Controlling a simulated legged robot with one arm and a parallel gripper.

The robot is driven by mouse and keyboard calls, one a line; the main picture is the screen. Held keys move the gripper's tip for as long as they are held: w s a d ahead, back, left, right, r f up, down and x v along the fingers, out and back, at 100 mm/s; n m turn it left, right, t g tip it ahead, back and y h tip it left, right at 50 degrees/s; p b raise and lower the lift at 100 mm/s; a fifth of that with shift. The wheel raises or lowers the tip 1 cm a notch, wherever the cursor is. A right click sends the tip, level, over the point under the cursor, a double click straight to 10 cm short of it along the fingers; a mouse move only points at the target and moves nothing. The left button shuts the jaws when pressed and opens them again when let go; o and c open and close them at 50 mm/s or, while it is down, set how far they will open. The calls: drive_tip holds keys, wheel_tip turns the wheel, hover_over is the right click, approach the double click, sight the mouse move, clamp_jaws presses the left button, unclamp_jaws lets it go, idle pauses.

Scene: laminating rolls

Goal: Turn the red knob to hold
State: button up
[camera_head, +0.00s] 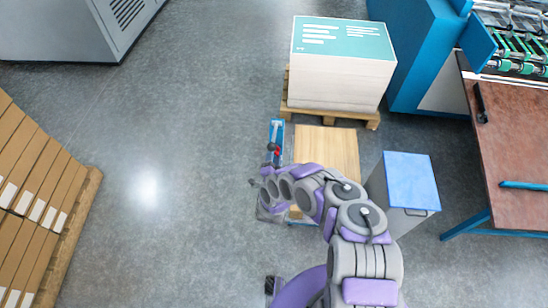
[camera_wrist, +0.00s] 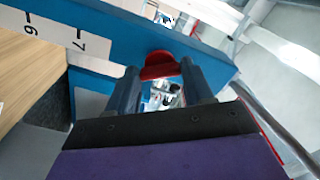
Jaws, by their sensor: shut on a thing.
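The red knob (camera_wrist: 160,65) shows in the wrist view on a long blue panel (camera_wrist: 225,65), between the two dark fingers of my gripper (camera_wrist: 161,75). The fingers are shut on the knob, one on each side. The lower part of the knob and its contact with the fingers are partly hidden. In the head view the red knob (camera_head: 277,152) is a small spot on the narrow blue unit (camera_head: 277,131), and my arm reaches to it from the lower right. I cannot read which setting the knob points to.
White plates marked 6 and 7 (camera_wrist: 80,45) sit on the panel. A wooden top (camera_head: 335,150) lies beside the unit. A paper stack (camera_head: 340,85) on a pallet stands behind. A blue-topped cabinet (camera_head: 410,180) is at right. Grey floor (camera_head: 180,130) is clear at left.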

drive_tip(key=m+b, duration=0.1)
drive_tip(key=m, duration=0.5)
drive_tip(key=shift+d+f, duration=0.1)
drive_tip(key=shift+f, duration=0.05)
drive_tip(key=shift+s+m+b, duration=0.1)
drive_tip(key=shift+m+b, duration=0.2)
drive_tip(key=o, duration=0.8)
drive_tip(key=shift+f, duration=0.1)
drive_tip(key=shift+c, duration=0.2)
drive_tip(key=shift+o, duration=1.4)
drive_tip(key=s, duration=1.7)
drive_tip(key=shift+a, duration=0.35)
